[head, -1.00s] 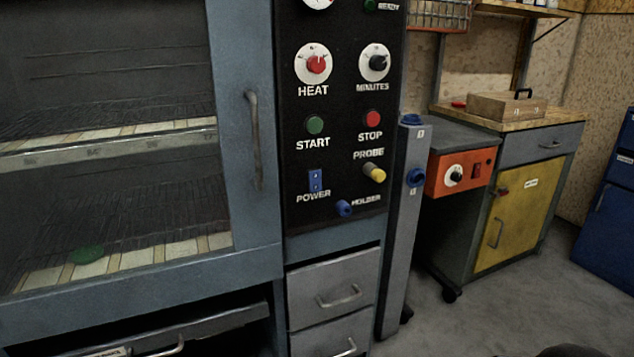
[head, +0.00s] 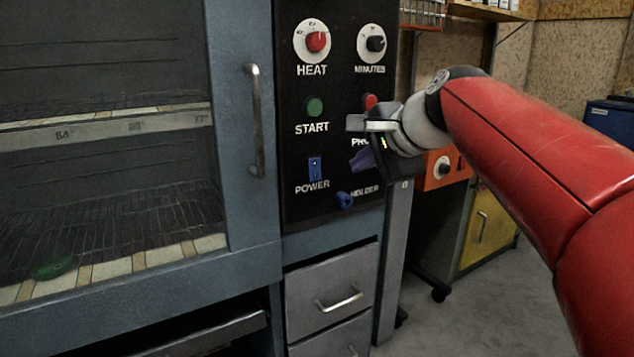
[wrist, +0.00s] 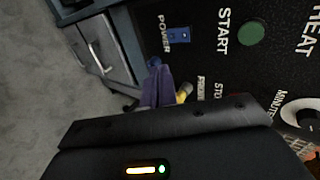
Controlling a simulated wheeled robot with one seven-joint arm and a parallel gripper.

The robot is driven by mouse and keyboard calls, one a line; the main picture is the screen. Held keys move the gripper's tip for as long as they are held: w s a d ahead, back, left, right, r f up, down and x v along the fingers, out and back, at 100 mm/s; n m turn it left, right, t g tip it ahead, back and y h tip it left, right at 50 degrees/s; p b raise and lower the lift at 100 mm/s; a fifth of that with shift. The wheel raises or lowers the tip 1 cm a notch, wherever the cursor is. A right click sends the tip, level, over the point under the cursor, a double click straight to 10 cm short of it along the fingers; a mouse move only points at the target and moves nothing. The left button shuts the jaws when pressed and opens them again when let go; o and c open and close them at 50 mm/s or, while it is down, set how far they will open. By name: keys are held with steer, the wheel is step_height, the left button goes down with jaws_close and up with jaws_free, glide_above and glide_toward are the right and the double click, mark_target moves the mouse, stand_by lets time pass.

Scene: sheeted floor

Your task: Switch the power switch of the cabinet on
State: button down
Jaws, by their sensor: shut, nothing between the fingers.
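The cabinet (head: 243,225) is blue-grey, with a black control panel (head: 330,95) right of its glass door. The power switch (head: 315,168) is a small blue rocker above the POWER label, low on the panel. It also shows in the wrist view (wrist: 179,35), uncovered. I cannot tell which way the rocker is tipped. My gripper (head: 360,161) is shut and empty, its purple fingers in front of the panel, right of the switch and apart from it. In the wrist view its fingers (wrist: 157,86) point toward the panel, below and left of the switch.
The red HEAT knob (head: 317,41), MINUTES knob (head: 375,43), green START button (head: 314,107) and blue HOLDER knob (head: 344,199) are nearby. The door handle (head: 255,120) sticks out left of the panel.

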steer(key=shift+r, duration=0.1)
glide_toward(317, 178)
step_height(317, 178, down, 3)
steer(key=shift+w+a+f, duration=0.15)
steer(key=shift+w+a, duration=0.6)
steer(key=shift+w, duration=0.35)
steer(key=shift+w+a+f, duration=0.2)
steer(key=shift+w+a, duration=0.55)
steer(key=shift+w, duration=0.3)
